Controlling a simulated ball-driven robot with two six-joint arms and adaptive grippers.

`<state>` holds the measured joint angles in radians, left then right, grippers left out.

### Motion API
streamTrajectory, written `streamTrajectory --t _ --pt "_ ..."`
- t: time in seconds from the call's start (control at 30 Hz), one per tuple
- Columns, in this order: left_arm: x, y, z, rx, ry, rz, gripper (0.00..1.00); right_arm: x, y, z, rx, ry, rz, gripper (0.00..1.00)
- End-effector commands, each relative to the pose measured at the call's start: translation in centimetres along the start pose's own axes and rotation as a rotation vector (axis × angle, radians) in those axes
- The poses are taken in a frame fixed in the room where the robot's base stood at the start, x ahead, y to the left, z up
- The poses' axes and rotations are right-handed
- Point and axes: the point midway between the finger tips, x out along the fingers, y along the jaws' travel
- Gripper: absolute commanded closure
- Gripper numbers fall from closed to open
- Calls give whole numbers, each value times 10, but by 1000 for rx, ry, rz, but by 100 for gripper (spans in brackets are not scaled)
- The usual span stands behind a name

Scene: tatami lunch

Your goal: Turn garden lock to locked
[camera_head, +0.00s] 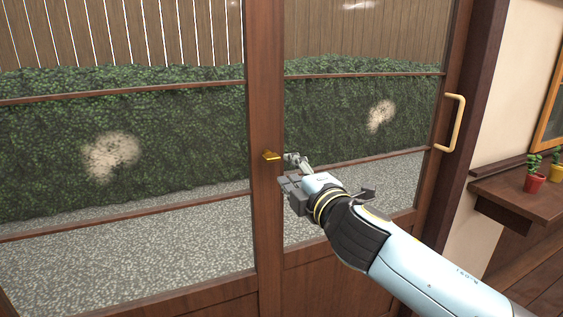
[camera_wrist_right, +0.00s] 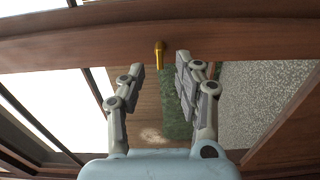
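The garden lock (camera_head: 271,155) is a small brass thumb-turn on the brown wooden door stile (camera_head: 266,95). It points sideways in the head view. In the right wrist view the brass lock (camera_wrist_right: 160,52) stands out from the wood, ahead of and between my fingertips. My right gripper (camera_head: 290,166) is just right of the lock, with its fingers towards the stile. Its two fingers (camera_wrist_right: 160,66) are spread apart with nothing between them, and they look short of touching the lock. My left gripper is not in view.
Glass door panes with wooden rails flank the stile, and a hedge and gravel show behind them. A pale curved door handle (camera_head: 452,122) is at the right. A wooden shelf (camera_head: 510,196) with small potted plants (camera_head: 535,177) stands further right.

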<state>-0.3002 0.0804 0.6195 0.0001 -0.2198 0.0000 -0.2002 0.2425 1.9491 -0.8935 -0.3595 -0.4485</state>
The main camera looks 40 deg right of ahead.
Motion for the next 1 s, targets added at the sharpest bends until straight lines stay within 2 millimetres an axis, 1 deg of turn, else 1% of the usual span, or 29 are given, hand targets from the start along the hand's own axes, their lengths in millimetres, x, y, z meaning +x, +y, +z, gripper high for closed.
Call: streamTrajectory --t 0.03,0.1,0.2,0.27,0.4,0.87,0.93,0.97,1.0 --pt "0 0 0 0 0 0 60 -11 0 0 1 1 -1 67" --pt "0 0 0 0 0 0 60 -22 0 0 1 1 -1 67" --pt "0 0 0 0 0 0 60 -32 0 0 2 1 -1 67" --pt "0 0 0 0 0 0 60 -36 0 0 1 1 0 67" --pt "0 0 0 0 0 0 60 -39 1 0 0 0 1 67" --pt "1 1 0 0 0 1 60 -38 0 0 1 0 1 67" --pt "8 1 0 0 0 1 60 -38 -9 -1 8 -2 -2 67" --pt "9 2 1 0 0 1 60 -38 -18 0 7 -7 -16 67" --pt "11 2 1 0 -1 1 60 -38 -34 2 9 -14 -43 67"
